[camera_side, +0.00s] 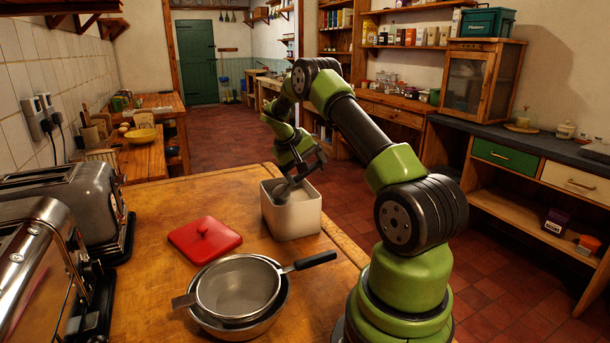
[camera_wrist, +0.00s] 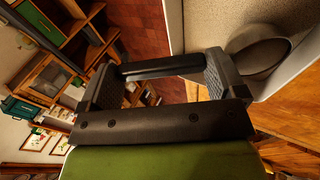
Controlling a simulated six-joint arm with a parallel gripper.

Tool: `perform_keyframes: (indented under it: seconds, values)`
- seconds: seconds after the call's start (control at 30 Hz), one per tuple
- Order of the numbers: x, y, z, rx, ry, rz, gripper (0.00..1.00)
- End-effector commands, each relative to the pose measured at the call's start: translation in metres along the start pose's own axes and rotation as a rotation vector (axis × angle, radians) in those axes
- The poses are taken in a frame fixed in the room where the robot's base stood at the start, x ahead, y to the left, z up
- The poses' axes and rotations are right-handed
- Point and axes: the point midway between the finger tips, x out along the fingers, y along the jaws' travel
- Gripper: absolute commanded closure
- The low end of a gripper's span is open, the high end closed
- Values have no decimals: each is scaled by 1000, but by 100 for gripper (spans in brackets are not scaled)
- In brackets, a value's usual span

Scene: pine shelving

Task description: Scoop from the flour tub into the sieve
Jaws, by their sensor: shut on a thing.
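A white square flour tub (camera_side: 293,220) stands open on the wooden worktop. My gripper (camera_side: 303,171) is just above its rim, shut on a metal scoop (camera_side: 286,188) whose head dips into the tub. In the wrist view my gripper (camera_wrist: 160,82) has the scoop's dark handle (camera_wrist: 163,67) across it, and the rounded scoop head (camera_wrist: 258,55) lies against pale flour (camera_wrist: 215,22). How full the scoop is cannot be told. The sieve (camera_side: 240,286), with a black handle, rests over a metal bowl (camera_side: 242,327) nearer the camera. The sieve looks empty.
A red lid (camera_side: 204,240) lies on the worktop left of the tub, behind the sieve. Two metal toasters (camera_side: 82,205) stand along the left wall. The sieve's handle points right, towards my base. The worktop's right edge (camera_side: 345,245) is close to the tub.

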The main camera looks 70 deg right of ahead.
Motion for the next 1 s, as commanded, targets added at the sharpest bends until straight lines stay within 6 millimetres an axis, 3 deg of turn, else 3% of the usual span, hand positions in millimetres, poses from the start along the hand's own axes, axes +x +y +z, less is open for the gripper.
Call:
perform_keyframes:
  seconds: [0.6, 1.0]
  values:
    - [-55, 32, -9, 3, 2, 1, 29]
    - [-61, 35, -9, 0, 0, 0, 29]
